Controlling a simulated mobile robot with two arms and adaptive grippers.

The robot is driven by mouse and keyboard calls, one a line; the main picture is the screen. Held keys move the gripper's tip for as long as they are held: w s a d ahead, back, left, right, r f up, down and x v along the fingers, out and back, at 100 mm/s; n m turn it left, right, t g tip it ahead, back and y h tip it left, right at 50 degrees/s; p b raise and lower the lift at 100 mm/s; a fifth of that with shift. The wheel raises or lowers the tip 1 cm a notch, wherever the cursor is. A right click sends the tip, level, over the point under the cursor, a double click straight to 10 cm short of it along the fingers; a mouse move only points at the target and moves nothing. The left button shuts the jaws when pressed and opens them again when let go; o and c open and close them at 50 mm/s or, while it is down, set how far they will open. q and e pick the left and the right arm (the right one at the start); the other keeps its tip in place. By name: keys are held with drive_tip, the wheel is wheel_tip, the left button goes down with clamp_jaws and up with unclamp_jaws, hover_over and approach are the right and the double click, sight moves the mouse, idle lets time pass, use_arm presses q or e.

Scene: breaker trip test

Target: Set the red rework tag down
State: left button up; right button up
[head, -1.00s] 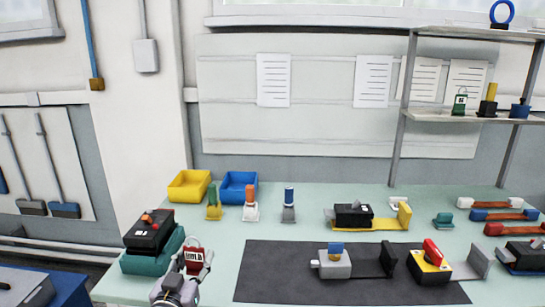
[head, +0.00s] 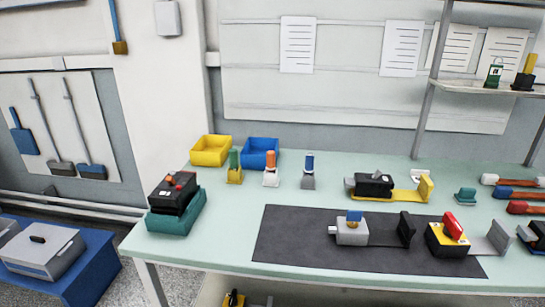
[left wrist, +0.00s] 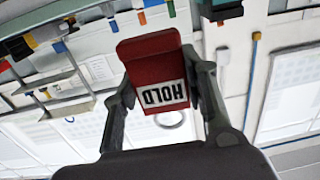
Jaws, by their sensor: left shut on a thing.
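The red rework tag (left wrist: 152,60) is a red block with a white label reading HOLD, upside down in the left wrist view. My left gripper (left wrist: 158,72) is shut on it, one finger on each side. The tag appears clear of any surface there. Neither the tag nor my left gripper shows in the head view. My right gripper is in neither view.
The pale green bench (head: 235,185) carries a dark mat (head: 285,230) with devices. A black unit on a teal base (head: 176,218) stands at its left end; yellow (head: 211,149) and blue (head: 260,152) bins stand behind. A blue table (head: 95,275) stands lower left.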

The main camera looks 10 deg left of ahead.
use_arm(q)
drive_tip(key=w+h, duration=0.1)
drive_tip(key=w, duration=0.9)
drive_tip(key=w+r, duration=0.8)
drive_tip(key=w, duration=0.3)
drive_tip(key=w+r+m, duration=0.1)
drive_tip(key=w+r, duration=0.7)
drive_tip(key=w, duration=0.3)
drive_tip(key=shift+a+h, duration=0.4)
drive_tip(key=shift+a, duration=0.05)
drive_tip(key=shift+r, duration=0.1)
wheel_tip(320, 180, down, 16)
drive_tip(key=shift+f+b, duration=0.15)
drive_tip(key=shift+b, duration=0.25)
wheel_tip(320, 180, down, 3)
drive_tip(key=shift+f, duration=0.2)
